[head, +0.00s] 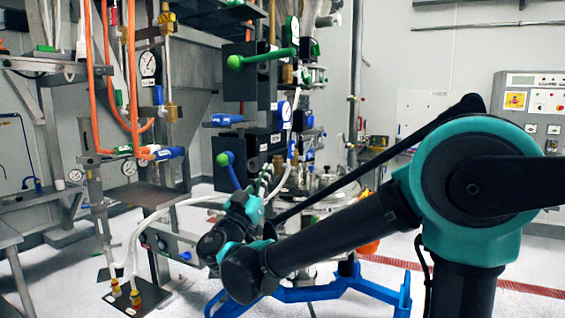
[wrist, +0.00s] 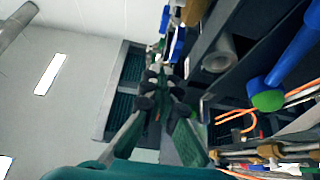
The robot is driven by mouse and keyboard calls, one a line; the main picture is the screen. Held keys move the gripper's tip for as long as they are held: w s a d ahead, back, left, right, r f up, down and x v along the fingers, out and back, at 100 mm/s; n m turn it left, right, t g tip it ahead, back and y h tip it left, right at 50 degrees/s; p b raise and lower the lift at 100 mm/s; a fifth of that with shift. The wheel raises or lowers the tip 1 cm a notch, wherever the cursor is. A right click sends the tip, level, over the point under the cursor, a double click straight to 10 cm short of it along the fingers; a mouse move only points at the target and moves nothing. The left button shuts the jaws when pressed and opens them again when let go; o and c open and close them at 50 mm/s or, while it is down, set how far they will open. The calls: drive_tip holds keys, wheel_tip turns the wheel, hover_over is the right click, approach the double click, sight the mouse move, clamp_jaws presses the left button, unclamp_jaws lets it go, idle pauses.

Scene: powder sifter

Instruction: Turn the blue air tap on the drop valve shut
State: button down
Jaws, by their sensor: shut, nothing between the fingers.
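My gripper (head: 268,172) is raised in front of the black valve stack and points up. In the wrist view its dark fingers (wrist: 163,88) are together with nothing between them. A small blue handle (head: 291,149) sits on the white pipe just above and right of my fingertips. In the wrist view a blue handle (wrist: 177,44) shows just beyond the fingertips, apparently apart from them. I cannot tell for certain which blue handle is the air tap. Another blue handle (head: 227,119) lies level on the left of the stack.
A blue lever with a green ball (head: 224,159) stands left of my gripper; its ball also shows in the wrist view (wrist: 268,100). A green-knobbed lever (head: 262,58) is above. Orange hoses (head: 95,75) and a blue-handled tap (head: 163,154) are at left.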

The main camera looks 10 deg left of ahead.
approach(290, 144)
wheel_tip(290, 144, up, 4)
drive_tip(key=w, duration=0.1)
drive_tip(key=w+d, duration=0.1)
drive_tip(key=w, duration=0.1)
drive_tip(key=shift+w+d+f, duration=0.25)
drive_tip(key=shift+w+f, duration=0.1)
drive_tip(key=shift+f, duration=0.05)
drive_tip(key=shift+w+d+f, duration=0.15)
drive_tip(key=shift+w, duration=0.3)
